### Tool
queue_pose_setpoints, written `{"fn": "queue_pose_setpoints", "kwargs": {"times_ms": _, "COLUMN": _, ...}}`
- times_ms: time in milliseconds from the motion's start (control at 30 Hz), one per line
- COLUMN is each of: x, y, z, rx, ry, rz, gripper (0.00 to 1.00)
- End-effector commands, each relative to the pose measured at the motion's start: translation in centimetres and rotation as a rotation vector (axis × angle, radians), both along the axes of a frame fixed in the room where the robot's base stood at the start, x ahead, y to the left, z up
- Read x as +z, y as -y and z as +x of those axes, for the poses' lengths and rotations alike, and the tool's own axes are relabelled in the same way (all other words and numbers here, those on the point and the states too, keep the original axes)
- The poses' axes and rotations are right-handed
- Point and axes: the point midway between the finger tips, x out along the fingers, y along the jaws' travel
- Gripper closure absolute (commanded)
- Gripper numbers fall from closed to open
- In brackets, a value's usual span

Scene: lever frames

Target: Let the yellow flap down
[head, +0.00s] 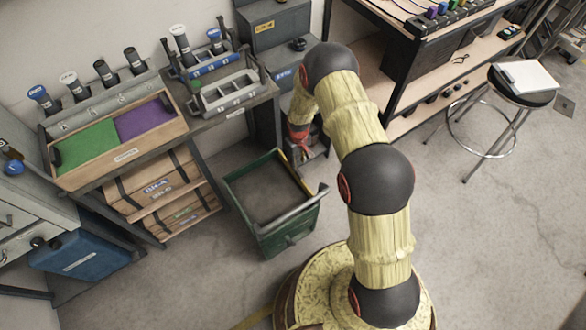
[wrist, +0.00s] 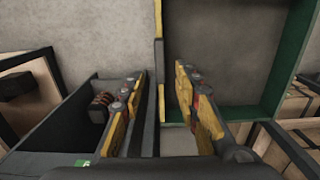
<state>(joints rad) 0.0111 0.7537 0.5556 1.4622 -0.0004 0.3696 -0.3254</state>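In the wrist view, a narrow yellow upright strip (wrist: 158,25) runs down from the top edge; it looks like the yellow flap seen edge-on. My gripper (wrist: 159,76) is open, its two yellow-and-dark fingers well apart. The strip passes between the fingers in the picture; I cannot tell whether either finger touches it. In the head view my gripper (head: 303,152) is small and low beside the grey cabinet, partly hidden by my arm.
A green open bin (head: 268,236) with grey handles stands on the floor near my arm. A workbench with a green-and-purple tray (head: 120,150) is at left. A shelf unit (head: 420,75) and a stool (head: 515,95) are at right. Clear floor lies at lower right.

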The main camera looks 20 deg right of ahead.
Motion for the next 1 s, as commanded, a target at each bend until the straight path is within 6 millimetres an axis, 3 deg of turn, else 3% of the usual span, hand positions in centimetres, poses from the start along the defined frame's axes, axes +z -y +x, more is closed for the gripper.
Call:
{"fn": "queue_pose_setpoints", "kwargs": {"times_ms": 500, "x": -6.8, "y": 0.0, "z": -0.1, "rx": 0.0, "ry": -0.002, "rz": -0.001, "gripper": 0.68}}
{"fn": "queue_pose_setpoints", "kwargs": {"times_ms": 933, "x": -7.7, "y": 0.0, "z": 0.0, "rx": -0.001, "ry": 0.0, "rz": 0.0, "gripper": 0.68}}
{"fn": "queue_pose_setpoints", "kwargs": {"times_ms": 1000, "x": -7.7, "y": 0.0, "z": 0.0, "rx": 0.0, "ry": 0.0, "rz": 0.0, "gripper": 0.72}}
